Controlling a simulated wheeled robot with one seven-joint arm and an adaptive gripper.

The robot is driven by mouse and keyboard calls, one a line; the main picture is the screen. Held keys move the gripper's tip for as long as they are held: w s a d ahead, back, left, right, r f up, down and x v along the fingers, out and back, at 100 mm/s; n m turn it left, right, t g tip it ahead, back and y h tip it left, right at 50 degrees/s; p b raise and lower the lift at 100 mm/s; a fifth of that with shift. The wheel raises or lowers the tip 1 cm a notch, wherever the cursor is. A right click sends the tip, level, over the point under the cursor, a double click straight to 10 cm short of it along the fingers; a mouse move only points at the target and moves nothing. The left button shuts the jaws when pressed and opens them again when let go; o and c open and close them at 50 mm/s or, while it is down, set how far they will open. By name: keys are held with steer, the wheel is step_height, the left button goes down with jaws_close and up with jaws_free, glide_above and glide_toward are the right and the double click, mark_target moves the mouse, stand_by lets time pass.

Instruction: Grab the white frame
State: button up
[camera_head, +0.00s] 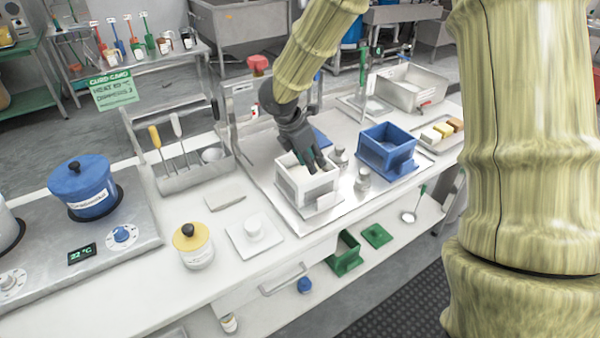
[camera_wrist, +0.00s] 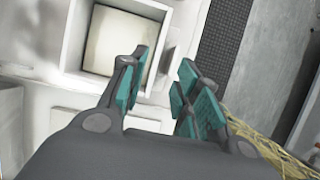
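The white frame (camera_head: 300,192) is a square, open-topped box on the metal tray in the middle of the counter. My gripper (camera_head: 316,163) is over its top, pointing down, and hides part of the far rim. In the wrist view the white frame (camera_wrist: 73,45) fills the upper left, with a pale inside. My gripper (camera_wrist: 163,88) is open there, its teal finger pads apart. One finger overlaps the frame's lower right corner and the other is out to its right. Whether either finger touches the frame cannot be told.
A blue frame (camera_head: 388,148) stands right of the white one, with small metal weights (camera_head: 362,180) between them. A utensil holder (camera_head: 190,175) is behind. Green parts (camera_head: 345,253) lie on the lower shelf.

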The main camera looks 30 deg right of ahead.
mark_target(319, 180)
steer(key=x, duration=0.4)
steer(key=shift+a+f+p, duration=0.2)
steer(key=shift+p, duration=0.2)
steer(key=shift+d+f, duration=0.15)
steer(key=shift+f, duration=0.05)
steer(key=p+x, duration=0.1)
steer(key=x, duration=0.2)
steer(key=shift+w+d+f+p, duration=0.15)
steer(key=shift+f+p, duration=0.2)
steer(key=shift+x, duration=0.8)
steer(key=shift+f, duration=0.1)
jaws_close()
